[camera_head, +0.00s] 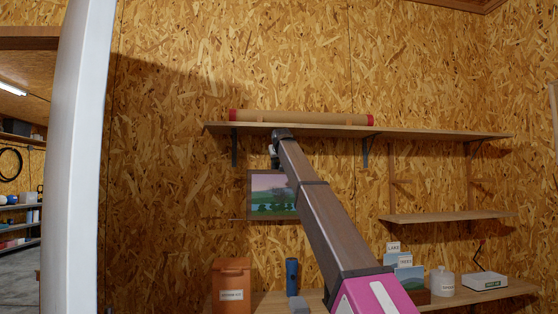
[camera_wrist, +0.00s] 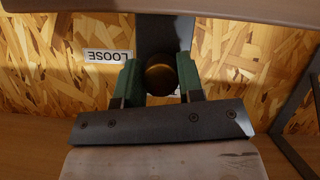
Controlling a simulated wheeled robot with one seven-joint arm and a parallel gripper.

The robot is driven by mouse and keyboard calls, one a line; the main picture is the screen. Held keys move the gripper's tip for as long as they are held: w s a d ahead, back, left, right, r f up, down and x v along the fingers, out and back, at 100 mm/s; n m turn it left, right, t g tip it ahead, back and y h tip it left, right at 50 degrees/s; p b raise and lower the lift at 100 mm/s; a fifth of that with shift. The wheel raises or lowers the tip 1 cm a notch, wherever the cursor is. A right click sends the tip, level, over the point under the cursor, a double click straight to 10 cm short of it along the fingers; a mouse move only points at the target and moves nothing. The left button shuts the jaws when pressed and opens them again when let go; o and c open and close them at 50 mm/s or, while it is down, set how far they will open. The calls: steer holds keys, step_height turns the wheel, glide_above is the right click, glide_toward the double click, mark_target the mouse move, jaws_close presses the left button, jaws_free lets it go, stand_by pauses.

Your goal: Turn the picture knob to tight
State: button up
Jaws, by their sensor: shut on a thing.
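The picture (camera_head: 268,205), a landscape with green hills and a pink sky, hangs on the chipboard wall under the upper shelf, partly hidden by my arm. In the wrist view the round dark brass knob (camera_wrist: 160,82) sits between the two green fingers of my gripper (camera_wrist: 159,72), which is shut on it. A white label reading LOOSE (camera_wrist: 107,55) shows upside down to the left of the knob. Another white label is mostly hidden behind the right finger. In the head view my gripper (camera_head: 274,156) is just above the picture, and the knob is hidden.
The upper shelf (camera_head: 430,133) holds a long tan roll with red ends (camera_head: 300,117). A smaller shelf (camera_head: 447,216) is at right. The bench below carries an orange box (camera_head: 231,280), a blue bottle (camera_head: 292,277), small cards, a white canister (camera_head: 442,282) and a white device (camera_head: 485,281).

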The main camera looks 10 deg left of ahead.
steer(key=shift+n+t+h, duration=0.4)
steer(key=shift+n+h, duration=0.6)
steer(key=shift+n, duration=0.3)
steer(key=o, duration=0.9)
steer(key=v, duration=1)
steer(key=shift+s+a+r, duration=0.1)
steer(key=shift+s+r, duration=0.05)
steer(key=shift+s, duration=0.25)
